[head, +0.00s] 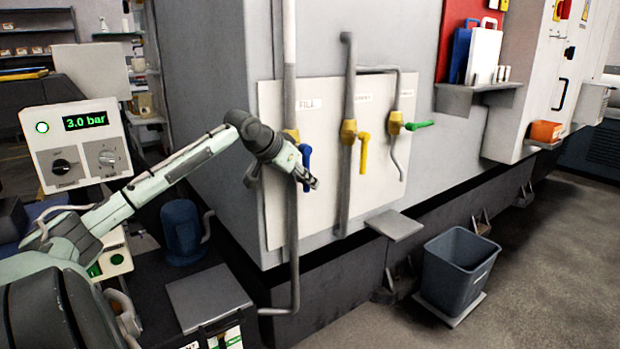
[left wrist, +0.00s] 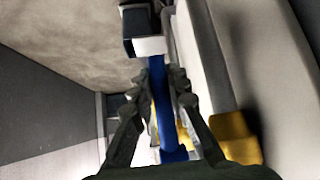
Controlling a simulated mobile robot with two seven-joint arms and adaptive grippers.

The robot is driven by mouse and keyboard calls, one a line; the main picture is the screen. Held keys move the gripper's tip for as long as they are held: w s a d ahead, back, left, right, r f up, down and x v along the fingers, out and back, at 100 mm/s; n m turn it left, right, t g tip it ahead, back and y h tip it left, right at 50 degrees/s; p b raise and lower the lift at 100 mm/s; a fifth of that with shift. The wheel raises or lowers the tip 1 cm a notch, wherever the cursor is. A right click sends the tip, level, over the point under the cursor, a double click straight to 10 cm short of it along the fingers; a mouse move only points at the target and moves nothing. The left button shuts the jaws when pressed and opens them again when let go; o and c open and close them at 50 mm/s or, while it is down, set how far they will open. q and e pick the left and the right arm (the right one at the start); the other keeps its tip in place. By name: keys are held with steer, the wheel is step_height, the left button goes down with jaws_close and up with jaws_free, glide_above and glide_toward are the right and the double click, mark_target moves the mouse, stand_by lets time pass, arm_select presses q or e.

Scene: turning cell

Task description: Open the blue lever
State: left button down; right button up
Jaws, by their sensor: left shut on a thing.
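The blue lever (head: 304,153) is on the leftmost pipe of the pale valve panel. It hangs down along the pipe from a yellow valve body (head: 291,135). My left gripper (head: 309,180) is at the lever and hides part of it. In the left wrist view the blue lever (left wrist: 160,105) runs lengthwise between the two fingers of my left gripper (left wrist: 161,80), which is shut on it. My right gripper is not in view.
A yellow lever (head: 364,152) hangs down on the middle pipe. A green lever (head: 419,125) points right on the valve beyond. A small grey shelf (head: 394,225) juts out below the panel. A grey bin (head: 456,270) stands on the floor at right.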

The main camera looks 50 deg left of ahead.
arm_select(q)
steer(key=shift+s, duration=0.1)
stand_by(0.4)
steer(key=c, duration=1.5)
jaws_free()
steer(key=shift+o, duration=0.2)
steer(key=shift+s, duration=0.1)
steer(key=v, duration=1.2)
steer(key=shift+w+r, duration=0.15)
steer(key=shift+w, duration=0.05)
